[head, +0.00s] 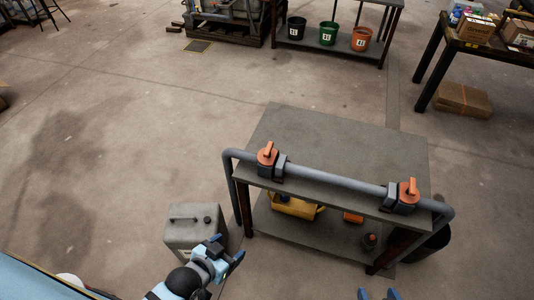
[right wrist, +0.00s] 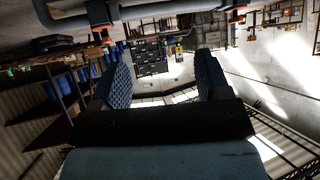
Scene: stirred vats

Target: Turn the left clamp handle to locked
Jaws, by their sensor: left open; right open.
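In the head view the left clamp handle (head: 268,153) is orange and sits on a dark clamp body (head: 271,168) on the grey pipe (head: 330,181) along the table's near edge. A similar orange right clamp handle (head: 409,190) is at the pipe's right end. My left gripper (head: 228,252) is open and empty, below and left of the left clamp, apart from it. My right gripper (head: 378,294) shows only its fingertips at the bottom edge, below the table. In the right wrist view my right gripper (right wrist: 165,85) is open with nothing between its fingers.
The grey table (head: 340,140) has a clear top. Its lower shelf holds a yellow bin (head: 295,207) and small orange items. A grey box (head: 195,230) stands on the floor beside my left gripper. A dark bucket (head: 428,246) stands at the right. Open floor lies left.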

